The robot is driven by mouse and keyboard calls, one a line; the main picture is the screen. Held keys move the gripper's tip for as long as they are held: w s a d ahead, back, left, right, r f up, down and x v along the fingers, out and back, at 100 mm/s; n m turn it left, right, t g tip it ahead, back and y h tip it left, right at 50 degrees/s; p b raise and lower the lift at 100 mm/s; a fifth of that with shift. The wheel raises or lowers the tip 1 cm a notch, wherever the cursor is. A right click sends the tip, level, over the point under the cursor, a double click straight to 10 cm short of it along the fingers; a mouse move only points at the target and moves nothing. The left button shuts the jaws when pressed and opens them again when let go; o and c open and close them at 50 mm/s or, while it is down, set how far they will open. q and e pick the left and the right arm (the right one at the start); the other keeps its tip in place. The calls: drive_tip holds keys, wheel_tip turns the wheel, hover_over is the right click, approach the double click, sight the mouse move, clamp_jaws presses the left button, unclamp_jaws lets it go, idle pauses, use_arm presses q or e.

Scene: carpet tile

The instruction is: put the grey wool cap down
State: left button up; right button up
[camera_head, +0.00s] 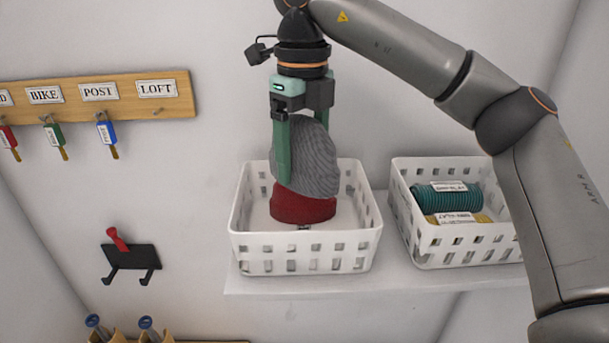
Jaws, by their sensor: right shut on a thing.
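The grey wool cap (317,160) is ribbed and hangs tilted between the green fingers of my right gripper (303,160), which is shut on it. The cap is over the left white basket (305,252) on the shelf, its lower part below the level of the back rim. A dark red thing (302,208) is in the basket directly under the cap; the cap hides its top. I cannot tell whether the two are separate or touch. My left gripper is not in view.
The right white basket (452,252) holds a teal roll (447,197) and a yellowish labelled item (457,218). My right arm passes in front of its right side. A wooden key rack (125,108) with several keys and a black hook plate (131,257) are on the left wall.

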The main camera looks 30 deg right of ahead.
drive_tip(key=f, duration=0.3)
drive_tip(key=shift+w+d+f+p, duration=0.2)
drive_tip(key=shift+d+p, duration=0.1)
drive_tip(key=shift+p, duration=0.1)
drive_tip(key=shift+f+b, duration=0.35)
drive_tip(key=shift+f, duration=0.2)
drive_tip(key=o, duration=1.2)
drive_tip(key=shift+r, duration=0.1)
drive_tip(key=shift+o, duration=0.2)
wheel_tip(320, 180, up, 13)
drive_tip(key=shift+f+p, duration=0.15)
drive_tip(key=shift+p, duration=0.15)
